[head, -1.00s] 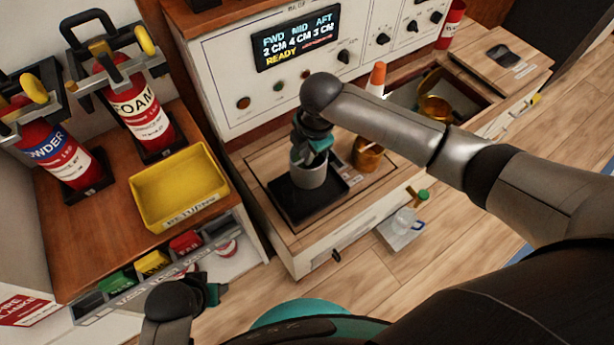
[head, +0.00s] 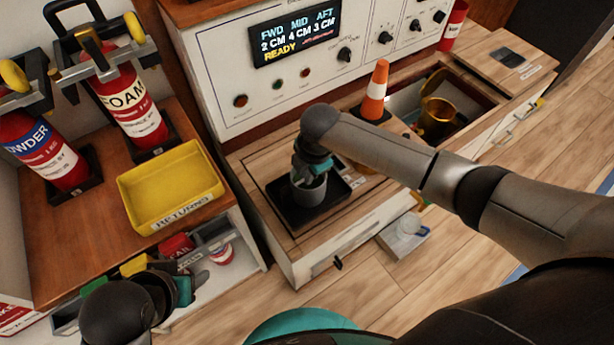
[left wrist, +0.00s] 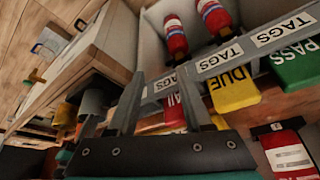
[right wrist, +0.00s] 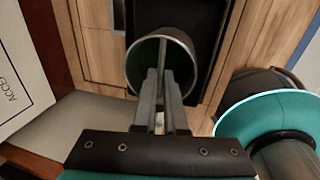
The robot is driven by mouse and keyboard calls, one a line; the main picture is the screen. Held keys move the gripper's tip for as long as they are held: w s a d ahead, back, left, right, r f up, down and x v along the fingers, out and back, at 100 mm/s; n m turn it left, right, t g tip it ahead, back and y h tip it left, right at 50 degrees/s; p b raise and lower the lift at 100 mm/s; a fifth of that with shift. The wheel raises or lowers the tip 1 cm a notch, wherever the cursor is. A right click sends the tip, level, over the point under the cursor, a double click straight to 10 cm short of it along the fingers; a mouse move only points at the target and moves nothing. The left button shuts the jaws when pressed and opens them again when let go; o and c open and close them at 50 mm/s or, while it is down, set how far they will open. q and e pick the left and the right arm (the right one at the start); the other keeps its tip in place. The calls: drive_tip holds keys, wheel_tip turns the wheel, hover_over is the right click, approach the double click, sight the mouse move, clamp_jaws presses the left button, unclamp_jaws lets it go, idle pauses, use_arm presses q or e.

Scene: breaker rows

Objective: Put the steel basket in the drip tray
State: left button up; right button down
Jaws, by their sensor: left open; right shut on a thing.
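The grey steel basket (head: 308,192) is inside the black drip tray (head: 283,206) on the wooden counter. It looks upright; whether its base touches the tray floor is hard to tell. My right gripper (head: 312,168) is above it, shut on the basket's wall. In the right wrist view the fingers (right wrist: 162,90) pinch the near rim of the round basket (right wrist: 150,48), with the black tray (right wrist: 205,30) behind it. My left gripper (head: 186,285) is open and empty near the tag bins; in the left wrist view its fingers (left wrist: 160,105) are spread apart.
A yellow returns bin (head: 170,190) and fire extinguishers (head: 128,105) stand on the left cabinet. An orange cone (head: 375,90) and a brass pot (head: 437,118) are to the right. Tag bins with a yellow tag (left wrist: 232,90) are by my left gripper. A panel (head: 310,50) stands behind.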

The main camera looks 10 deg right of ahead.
use_arm(q)
drive_tip(key=shift+r, duration=0.25)
use_arm(e)
drive_tip(key=shift+f, duration=0.15)
drive_tip(key=shift+f, duration=0.2)
drive_tip(key=c, duration=1)
unclamp_jaws()
use_arm(q)
drive_tip(key=shift+r, duration=0.1)
